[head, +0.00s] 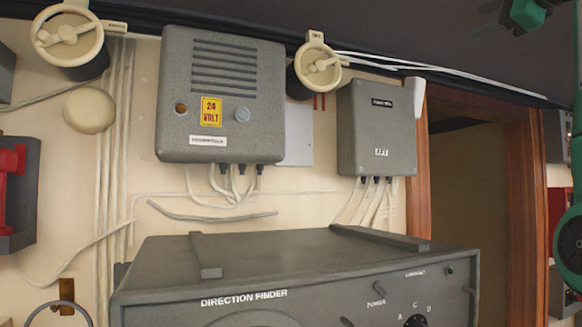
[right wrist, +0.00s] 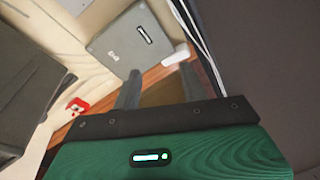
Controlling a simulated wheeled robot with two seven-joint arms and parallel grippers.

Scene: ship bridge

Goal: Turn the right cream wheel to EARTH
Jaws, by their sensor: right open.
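The right cream wheel (head: 318,67) is a round knob with a raised bar handle, high on the wall between two grey boxes. Its bar lies nearly level, slightly tilted. A small cream tag stands above it, its lettering too small to read. My right gripper (head: 522,12) is at the top right edge of the head view, well to the right of the wheel and apart from it. In the right wrist view its two grey fingers (right wrist: 160,82) are spread with nothing between them. The wheel cannot be made out there. My left gripper is not in view.
Another cream wheel (head: 68,40) is at upper left. A grey 24 VOLT box (head: 222,120) and a smaller AFT box (head: 377,130) flank the right wheel. A grey direction finder (head: 290,262) stands below. A wooden door frame (head: 418,170) is at right.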

